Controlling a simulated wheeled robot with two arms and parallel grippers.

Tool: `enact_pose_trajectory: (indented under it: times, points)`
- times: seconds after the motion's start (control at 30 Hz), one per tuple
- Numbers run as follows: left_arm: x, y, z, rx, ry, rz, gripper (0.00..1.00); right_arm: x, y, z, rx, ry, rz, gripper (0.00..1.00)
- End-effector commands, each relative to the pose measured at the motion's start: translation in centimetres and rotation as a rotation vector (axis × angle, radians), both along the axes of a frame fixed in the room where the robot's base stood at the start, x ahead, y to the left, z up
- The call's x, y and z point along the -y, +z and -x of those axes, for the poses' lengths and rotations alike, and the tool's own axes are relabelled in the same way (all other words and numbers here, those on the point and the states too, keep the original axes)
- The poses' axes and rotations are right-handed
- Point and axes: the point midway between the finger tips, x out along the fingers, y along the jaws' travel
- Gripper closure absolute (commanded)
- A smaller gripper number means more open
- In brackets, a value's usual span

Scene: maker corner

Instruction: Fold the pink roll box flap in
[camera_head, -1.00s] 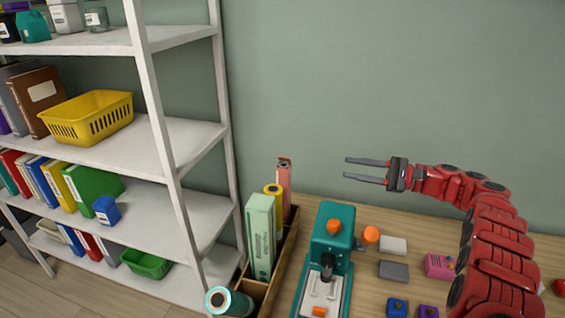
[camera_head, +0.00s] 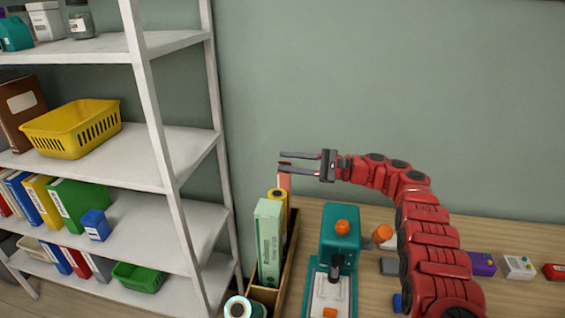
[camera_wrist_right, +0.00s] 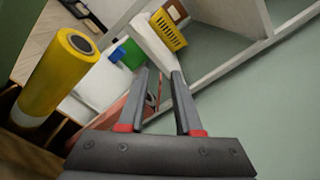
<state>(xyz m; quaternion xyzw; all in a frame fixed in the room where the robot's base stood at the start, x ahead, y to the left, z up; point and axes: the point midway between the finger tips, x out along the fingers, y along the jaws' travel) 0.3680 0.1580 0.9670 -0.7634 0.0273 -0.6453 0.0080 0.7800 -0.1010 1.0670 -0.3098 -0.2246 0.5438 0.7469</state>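The pink roll box (camera_head: 284,183) stands upright at the back of the wooden bin, behind a yellow roll. My right gripper (camera_head: 282,160) is open at its top, with the fingers pointing left and partly covering the upper end. In the right wrist view, the pink box (camera_wrist_right: 126,107) shows behind and between the open fingers (camera_wrist_right: 159,75), its open end with a dark round roll inside partly seen. The flap itself cannot be made out clearly, and I cannot tell whether a finger touches it. My left gripper is not in view.
The yellow roll (camera_head: 278,199) and a pale green box (camera_head: 268,240) stand close in the wooden bin (camera_head: 293,236). A teal machine (camera_head: 339,240) is right of it. A white shelf (camera_head: 219,150) rises on the left.

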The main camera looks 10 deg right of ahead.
Motion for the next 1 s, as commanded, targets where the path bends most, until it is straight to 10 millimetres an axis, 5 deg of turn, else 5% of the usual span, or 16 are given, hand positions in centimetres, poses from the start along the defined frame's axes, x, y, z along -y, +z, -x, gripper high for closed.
enact_pose_trajectory:
  times: [0.3, 0.5, 1.0]
  points:
    - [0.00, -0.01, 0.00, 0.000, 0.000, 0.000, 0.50, -0.11, -0.01, -0.09, -0.001, -0.002, -0.001, 0.67]
    - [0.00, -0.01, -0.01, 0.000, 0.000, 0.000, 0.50, -0.11, -0.01, -0.07, 0.000, -0.001, 0.000, 1.00]
    - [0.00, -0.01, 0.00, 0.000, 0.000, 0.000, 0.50, -0.11, -0.02, -0.09, -0.001, -0.002, -0.001, 1.00]
